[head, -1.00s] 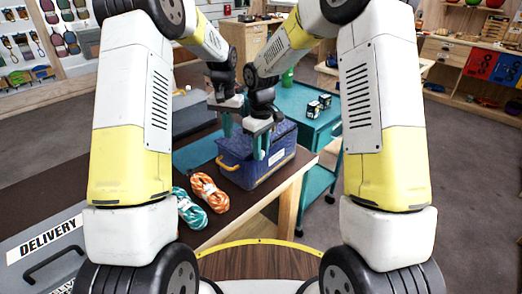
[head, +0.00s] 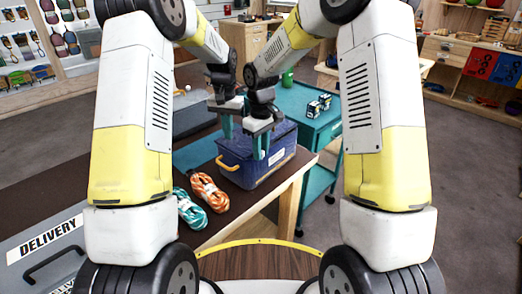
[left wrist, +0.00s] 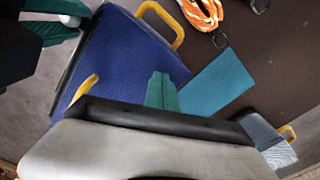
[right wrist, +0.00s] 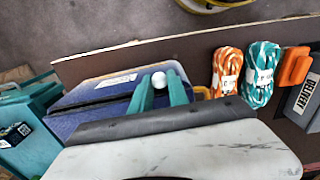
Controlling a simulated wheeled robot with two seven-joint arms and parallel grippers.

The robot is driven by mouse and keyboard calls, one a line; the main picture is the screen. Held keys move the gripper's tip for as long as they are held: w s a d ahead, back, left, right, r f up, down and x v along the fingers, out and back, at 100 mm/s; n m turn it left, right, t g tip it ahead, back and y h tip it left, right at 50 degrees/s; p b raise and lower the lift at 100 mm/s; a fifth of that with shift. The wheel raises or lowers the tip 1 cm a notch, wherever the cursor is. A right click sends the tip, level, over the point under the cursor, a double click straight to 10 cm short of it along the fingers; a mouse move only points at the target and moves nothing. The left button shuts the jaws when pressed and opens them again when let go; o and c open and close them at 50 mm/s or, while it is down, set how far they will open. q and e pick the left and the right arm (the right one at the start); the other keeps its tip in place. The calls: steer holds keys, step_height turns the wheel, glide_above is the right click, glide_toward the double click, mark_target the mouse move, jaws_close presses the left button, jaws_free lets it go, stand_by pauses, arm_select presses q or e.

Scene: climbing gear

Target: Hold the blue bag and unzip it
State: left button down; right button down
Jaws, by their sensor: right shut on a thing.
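The blue bag (head: 236,172) stands at the near right of the dark table, with yellow handles and a white label. In the right wrist view the bag's top (right wrist: 85,92) has a dark lengthwise seam. My right gripper (head: 264,150) is over the bag's top. Its fingers are shut on a small white ball-shaped pull (right wrist: 158,80), also visible in the left wrist view (left wrist: 70,20). My left gripper (head: 227,132) is near the bag's far left. Its fingers (left wrist: 162,88) look shut together, with nothing visible between them, beside the bag's blue side (left wrist: 130,55).
Orange (head: 209,191) and teal (head: 190,208) rope coils lie left of the bag. A teal mat (left wrist: 215,82) lies flat beside it. A teal cart (head: 297,100) with small boxes (head: 318,105) stands behind on the right. A grey delivery case (head: 55,255) is at the left.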

arm_select(q)
steer(key=shift+f, duration=0.4)
arm_select(e)
steer(key=shift+w+d, duration=0.1)
arm_select(q)
steer(key=shift+s+f, duration=0.1)
steer(key=shift+f, duration=0.05)
arm_select(e)
steer(key=shift+w+d+r, duration=0.1)
steer(key=shift+w+d, duration=1.2)
steer(key=shift+w, duration=0.15)
steer(key=shift+w+d, duration=0.1)
steer(key=shift+w+d, duration=1.25)
steer(key=shift+w, duration=0.15)
steer(key=shift+w+d, duration=1.35)
steer(key=shift+w, duration=0.15)
arm_select(q)
steer(key=shift+a, duration=0.1)
